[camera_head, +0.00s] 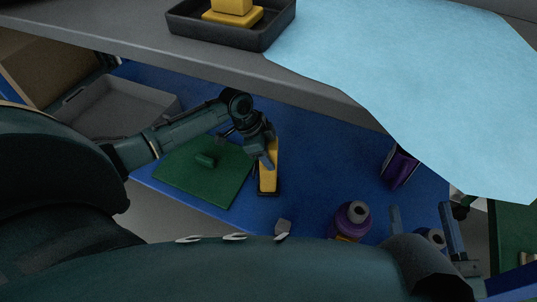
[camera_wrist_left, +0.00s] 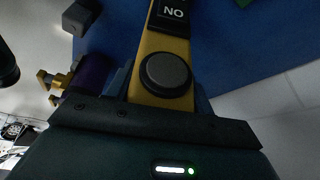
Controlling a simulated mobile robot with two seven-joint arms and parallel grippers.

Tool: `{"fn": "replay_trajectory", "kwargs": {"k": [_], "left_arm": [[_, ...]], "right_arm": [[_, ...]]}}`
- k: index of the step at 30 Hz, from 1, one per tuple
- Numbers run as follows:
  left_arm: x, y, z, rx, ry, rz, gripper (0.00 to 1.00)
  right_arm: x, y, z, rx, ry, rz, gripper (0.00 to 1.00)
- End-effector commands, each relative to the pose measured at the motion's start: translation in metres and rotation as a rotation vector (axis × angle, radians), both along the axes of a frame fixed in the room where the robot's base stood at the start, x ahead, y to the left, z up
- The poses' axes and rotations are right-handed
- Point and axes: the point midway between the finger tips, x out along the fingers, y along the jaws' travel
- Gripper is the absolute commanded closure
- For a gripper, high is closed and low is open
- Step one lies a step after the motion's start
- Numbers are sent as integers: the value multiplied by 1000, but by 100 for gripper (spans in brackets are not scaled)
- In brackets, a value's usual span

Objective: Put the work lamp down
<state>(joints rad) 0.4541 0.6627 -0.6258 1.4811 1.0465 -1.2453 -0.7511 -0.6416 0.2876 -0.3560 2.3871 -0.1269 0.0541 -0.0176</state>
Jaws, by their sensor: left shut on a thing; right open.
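The yellow work lamp (camera_head: 268,178) has a dark end and is over the blue surface, just right of the green mat. My left gripper (camera_head: 267,152) is shut on it. In the left wrist view the yellow body (camera_wrist_left: 160,50) shows a round dark button and a black label reading "NO", between the fingers of my left gripper (camera_wrist_left: 165,95). I cannot tell whether the lamp touches the blue surface. My right gripper (camera_head: 424,222) is open at the lower right, with a dark round-topped object (camera_head: 432,236) seen between its fingers.
A grey bin (camera_head: 140,98) stands at the left. A purple bottle (camera_head: 352,218) and a purple box (camera_head: 400,168) stand to the right. A grey shelf (camera_head: 130,38) with a black tray (camera_head: 258,38) overhangs the back.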

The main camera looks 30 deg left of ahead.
Motion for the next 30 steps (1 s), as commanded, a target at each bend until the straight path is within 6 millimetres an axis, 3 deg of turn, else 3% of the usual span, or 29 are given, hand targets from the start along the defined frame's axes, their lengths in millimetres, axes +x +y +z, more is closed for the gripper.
{"fn": "replay_trajectory", "kwargs": {"k": [9,10,17,26,30], "left_arm": [[1,-1,-1,-2,-3,0,96],[0,0,-2,-1,-1,-1,47],[0,0,-1,-1,-1,-1,28],[0,0,1,0,-2,-1,26],[-2,4,17,0,-2,-1,26]], "right_arm": [[0,0,0,2,1,1,43],[0,0,0,2,1,1,43],[0,0,1,2,1,1,43],[0,0,1,2,0,1,43],[0,0,9,-8,-6,1,43]]}}
